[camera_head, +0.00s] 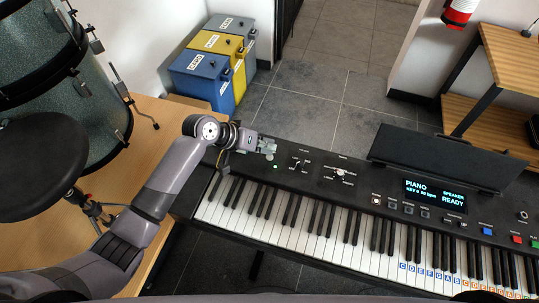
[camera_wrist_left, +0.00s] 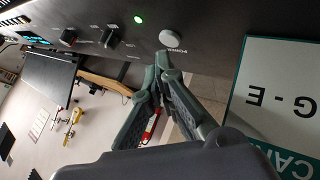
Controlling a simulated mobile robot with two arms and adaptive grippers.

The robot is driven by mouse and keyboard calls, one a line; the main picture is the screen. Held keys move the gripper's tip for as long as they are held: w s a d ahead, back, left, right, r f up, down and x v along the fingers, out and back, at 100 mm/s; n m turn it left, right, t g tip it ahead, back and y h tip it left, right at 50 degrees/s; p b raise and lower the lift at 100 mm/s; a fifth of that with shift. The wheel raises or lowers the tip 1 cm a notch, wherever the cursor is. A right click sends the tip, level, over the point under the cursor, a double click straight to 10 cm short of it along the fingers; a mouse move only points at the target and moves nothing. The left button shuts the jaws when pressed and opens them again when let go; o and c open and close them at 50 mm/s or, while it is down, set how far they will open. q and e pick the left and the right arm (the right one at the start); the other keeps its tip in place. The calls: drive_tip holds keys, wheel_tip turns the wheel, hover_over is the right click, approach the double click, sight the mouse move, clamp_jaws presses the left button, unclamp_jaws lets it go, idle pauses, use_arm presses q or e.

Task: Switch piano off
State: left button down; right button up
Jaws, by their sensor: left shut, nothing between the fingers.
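The black piano (camera_head: 300,165) stands across the middle and right of the head view. Its display (camera_head: 434,197) is lit and reads PIANO and SPEAKER READY. My left gripper (camera_head: 268,147) is over the left end of the piano's panel. In the left wrist view, a round grey button (camera_wrist_left: 171,39) labelled POWER sits on the panel, beside a lit green light (camera_wrist_left: 138,19). The left gripper (camera_wrist_left: 162,62) is shut and empty, with its tips right by the button. I cannot tell whether they touch it. My right gripper is not in view.
Drums (camera_head: 95,100) and a round black seat (camera_head: 40,165) are at the left, near a wooden surface (camera_head: 150,120). Blue (camera_head: 200,78), yellow and grey bins stand behind the piano. A wooden shelf (camera_head: 500,120) is at the right. The tiled floor (camera_head: 330,90) behind is clear.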

use_arm(q)
drive_tip(key=shift+f, duration=0.2)
idle(0.4)
drive_tip(key=shift+f, duration=0.25)
drive_tip(key=shift+f, duration=0.2)
idle(0.4)
drive_tip(key=shift+r+p, duration=0.6)
drive_tip(key=shift+r, duration=0.05)
drive_tip(key=shift+r, duration=0.1)
wheel_tip(320, 180, up, 6)
drive_tip(key=p, duration=0.6)
